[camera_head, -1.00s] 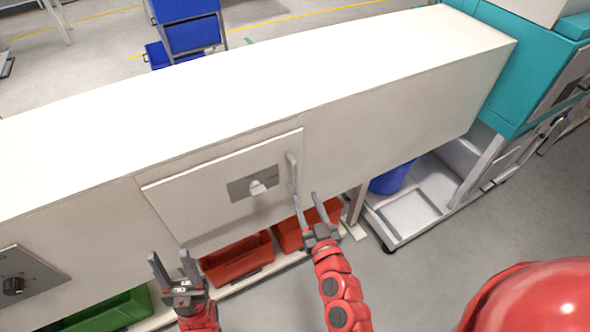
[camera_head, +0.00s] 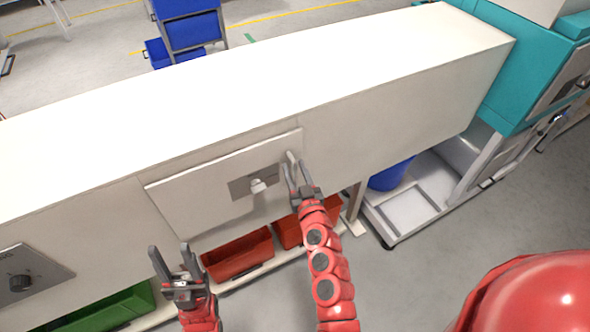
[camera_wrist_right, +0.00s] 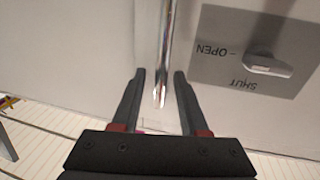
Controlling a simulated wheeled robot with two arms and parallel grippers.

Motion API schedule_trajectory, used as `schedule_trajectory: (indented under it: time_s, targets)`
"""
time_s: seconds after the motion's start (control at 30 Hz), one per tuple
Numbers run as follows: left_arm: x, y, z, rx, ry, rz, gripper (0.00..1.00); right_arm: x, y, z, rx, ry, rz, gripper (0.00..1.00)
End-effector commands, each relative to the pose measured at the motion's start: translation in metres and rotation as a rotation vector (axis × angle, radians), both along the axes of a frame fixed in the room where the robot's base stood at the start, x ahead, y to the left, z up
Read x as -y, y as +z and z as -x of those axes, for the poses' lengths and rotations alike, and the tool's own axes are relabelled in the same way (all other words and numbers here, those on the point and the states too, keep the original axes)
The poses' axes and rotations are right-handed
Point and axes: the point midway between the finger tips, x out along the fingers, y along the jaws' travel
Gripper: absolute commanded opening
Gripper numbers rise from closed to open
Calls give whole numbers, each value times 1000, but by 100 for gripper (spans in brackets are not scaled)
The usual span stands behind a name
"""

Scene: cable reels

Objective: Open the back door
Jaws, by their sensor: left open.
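The back door (camera_head: 195,205) is a pale panel on the front of a long white cabinet. A slim metal handle (camera_head: 291,158) stands upright at its right edge; it also shows in the right wrist view (camera_wrist_right: 166,45). A grey plate with a white latch knob (camera_head: 258,186) sits left of the handle. In the right wrist view the knob (camera_wrist_right: 267,66) lies roughly in line with the OPEN mark. My right gripper (camera_head: 298,178) is open, its fingers on either side of the handle's lower end, with gaps showing. My left gripper (camera_head: 170,262) is open and empty, below the door's left part.
Red bins (camera_head: 238,254) and a green bin (camera_head: 110,310) stand under the cabinet. A dial plate (camera_head: 30,280) is at the left. A blue bin (camera_head: 391,174) and a teal machine (camera_head: 520,75) are at the right.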

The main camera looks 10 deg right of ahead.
Motion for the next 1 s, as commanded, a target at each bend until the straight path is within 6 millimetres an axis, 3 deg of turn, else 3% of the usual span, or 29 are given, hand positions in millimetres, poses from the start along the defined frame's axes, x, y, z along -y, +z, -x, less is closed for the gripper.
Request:
schedule_trajectory:
  time_s: [0.03,0.2,0.23,1.0]
  targets:
    - [0,0,0,0,0,0,50,0,0,0,0,0,0,32]
    - [0,0,0,0,0,0,50,0,0,0,0,0,0,2]
    - [0,0,0,0,0,0,50,0,0,0,0,0,0,0]
    - [0,0,0,0,0,0,50,0,-1,0,-1,0,0,0]
